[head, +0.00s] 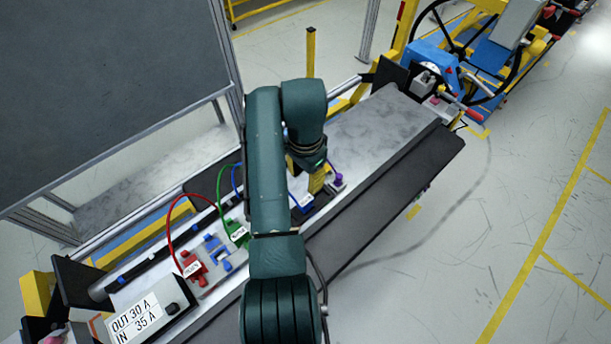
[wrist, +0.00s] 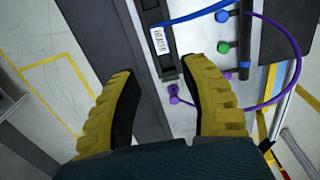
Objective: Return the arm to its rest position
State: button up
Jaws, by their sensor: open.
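My green arm (head: 268,175) reaches out over the dashboard module and bends down at its far end. My gripper (wrist: 160,68) has yellow fingers spread apart in the wrist view, with nothing held between them. In the head view the yellow fingers (head: 317,182) are partly hidden by the arm, above the module. In the wrist view, a dark connector with a white label (wrist: 160,40) lies beyond and between the fingertips. A purple plug (wrist: 174,94) shows between the fingers, close to the right one in the picture. I cannot tell whether either finger touches anything.
A red connector (head: 193,268), a blue bracket (head: 217,250) and a green connector (head: 237,232) sit left of the arm with looping cables. A display box (head: 140,318) stands at the lower left. A dark panel (head: 110,80) rises behind. Open floor (head: 450,250) lies right.

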jog(key=shift+r, duration=0.1)
dwell(0.5)
jog(key=d+r+n+t+p, duration=0.4)
jog(key=r+t+p, duration=0.7)
jog(key=r, duration=0.9)
jog(key=s+d+r+n+t, duration=0.1)
jog(key=s+r+t, duration=0.4)
jog(key=r, duration=0.8)
jog(key=s+d+r+n+t, duration=0.1)
jog(key=s+r+n+t, duration=0.3)
jog(key=s+r, duration=0.5)
notch_tip(320, 180, up, 5)
jog(key=shift+f+n+t+p, duration=0.2)
jog(key=shift+n+t+p, duration=0.15)
jog(key=shift+t, duration=0.75)
jog(key=shift+h, duration=0.4)
